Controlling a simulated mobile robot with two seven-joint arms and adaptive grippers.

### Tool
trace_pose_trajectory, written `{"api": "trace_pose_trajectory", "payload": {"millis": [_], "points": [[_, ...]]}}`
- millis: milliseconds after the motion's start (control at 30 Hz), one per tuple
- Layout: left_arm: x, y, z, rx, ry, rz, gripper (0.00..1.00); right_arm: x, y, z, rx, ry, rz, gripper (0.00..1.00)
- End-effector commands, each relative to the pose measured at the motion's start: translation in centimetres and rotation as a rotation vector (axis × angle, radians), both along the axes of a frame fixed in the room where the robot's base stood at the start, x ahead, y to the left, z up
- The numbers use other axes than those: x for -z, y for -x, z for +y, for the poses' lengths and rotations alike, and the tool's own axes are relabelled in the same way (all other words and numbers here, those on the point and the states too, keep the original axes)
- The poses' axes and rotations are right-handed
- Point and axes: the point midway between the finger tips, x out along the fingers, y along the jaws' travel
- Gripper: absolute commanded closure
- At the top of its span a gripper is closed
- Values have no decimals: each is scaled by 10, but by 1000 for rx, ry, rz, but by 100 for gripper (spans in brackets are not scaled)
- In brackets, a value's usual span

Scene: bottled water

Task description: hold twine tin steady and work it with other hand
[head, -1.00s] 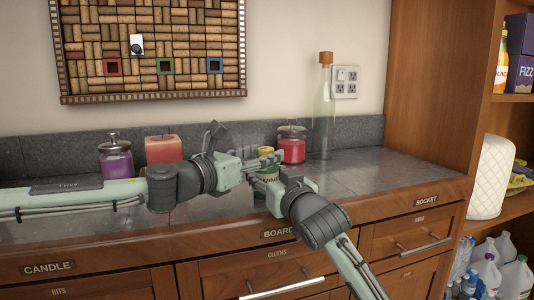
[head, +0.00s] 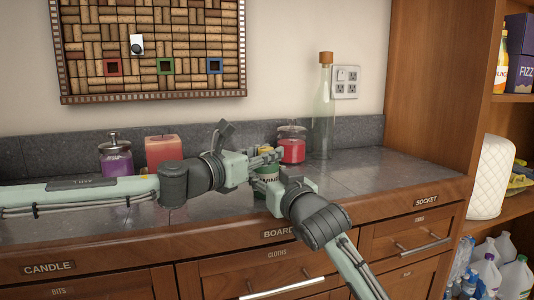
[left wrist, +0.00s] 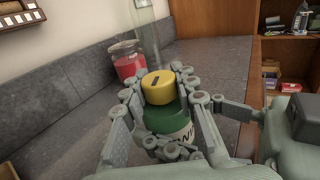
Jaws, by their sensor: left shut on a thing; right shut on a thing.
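The twine tin has a green body (left wrist: 168,122) with a pale lettered label and a yellow lid (left wrist: 158,88) with a dark slot on top. In the head view its green body (head: 267,171) shows between my two grippers. My left gripper (head: 270,155) is shut on the yellow lid from above; its fingers flank the lid in the left wrist view. My right gripper (head: 264,184) is shut on the tin's body lower down. The grippers hide much of the tin, and I cannot tell whether the lid is clear of the body.
On the counter (head: 390,172), a red jar (head: 291,146), a tall clear bottle (head: 323,110), a pink candle (head: 163,150) and a purple jar (head: 116,158) stand behind the arms. The counter at right is clear. A cork board (head: 152,45) hangs on the wall.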

Motion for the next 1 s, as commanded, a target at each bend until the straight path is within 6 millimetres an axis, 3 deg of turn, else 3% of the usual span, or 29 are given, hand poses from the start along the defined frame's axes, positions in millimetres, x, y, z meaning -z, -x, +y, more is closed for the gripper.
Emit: {"api": "trace_pose_trajectory", "payload": {"millis": [367,1000], "points": [[-1,-1,-1,116,6,-1,100,0,0,0,-1,-1,0,77],[-2,-1,-2,628,8,-1,100,1,1,2,-4,0,1,77]]}}
